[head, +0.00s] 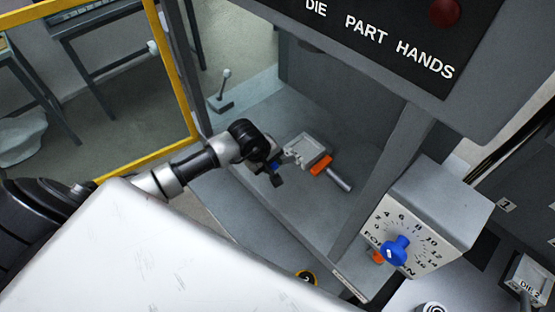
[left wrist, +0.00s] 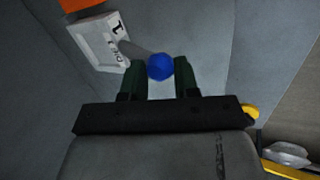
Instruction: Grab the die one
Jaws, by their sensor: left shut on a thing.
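Die one, a light grey block (head: 308,148) with a white face marked "DIE 1", is inside the press over the grey bed. In the left wrist view die one (left wrist: 98,42) is at the upper left, with a grey rod ending in a blue knob (left wrist: 160,67). My left gripper (head: 275,170) reaches in from the left, beside the die. In the left wrist view its two dark green fingers (left wrist: 160,75) are shut on the blue knob, one on each side. I cannot tell whether the die touches the bed. My right gripper is out of view.
An orange part (head: 321,165) with a grey cylinder (head: 340,180) sits right beside die one. A yellow frame (head: 176,70) stands at left, a grey press post (head: 385,175) at right. A dial box with a blue knob (head: 397,250) and die two (head: 532,280) are further right.

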